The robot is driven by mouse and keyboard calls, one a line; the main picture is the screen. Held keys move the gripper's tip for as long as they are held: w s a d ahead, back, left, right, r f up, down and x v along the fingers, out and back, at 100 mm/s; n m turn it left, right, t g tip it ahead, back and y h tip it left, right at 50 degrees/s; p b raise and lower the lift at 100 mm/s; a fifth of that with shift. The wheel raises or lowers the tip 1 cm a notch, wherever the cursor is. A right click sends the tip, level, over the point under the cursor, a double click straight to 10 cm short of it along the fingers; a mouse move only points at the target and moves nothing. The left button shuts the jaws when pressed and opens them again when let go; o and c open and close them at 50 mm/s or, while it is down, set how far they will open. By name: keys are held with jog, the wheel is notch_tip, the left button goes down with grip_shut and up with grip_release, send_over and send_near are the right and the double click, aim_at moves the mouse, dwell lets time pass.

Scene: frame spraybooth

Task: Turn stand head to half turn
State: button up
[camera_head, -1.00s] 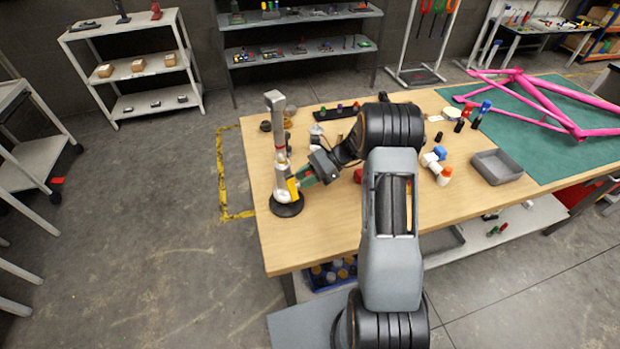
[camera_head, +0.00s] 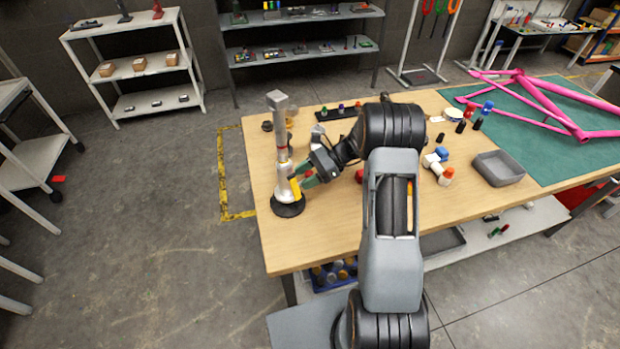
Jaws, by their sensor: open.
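The stand (camera_head: 281,143) rises upright near the left end of the wooden workbench, on a round black base (camera_head: 288,206). Its post is silver with a red band, and a grey block-shaped head (camera_head: 276,99) tops it. My gripper (camera_head: 300,185) is at the lower part of the stand, just right of the post and well below the head. Its jaws are open, beside a yellow part (camera_head: 294,188) low on the stand. Whether a finger touches the stand cannot be told at this size.
On the workbench (camera_head: 325,225), small bottles and a grey tray (camera_head: 498,168) lie right of my arm. A pink bicycle frame (camera_head: 540,95) rests on a green mat (camera_head: 590,155). A dark strip with small knobs (camera_head: 338,111) lies behind my gripper. The bench's front left is clear.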

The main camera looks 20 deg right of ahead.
notch_tip(320, 180, up, 2)
jog(key=shift+r+b, duration=0.15)
jog(key=shift+b, duration=0.2)
jog(key=s+r+b, duration=0.1)
jog(key=s+r, duration=0.9)
jog(key=s, duration=0.4)
jog(key=shift+r, duration=0.15)
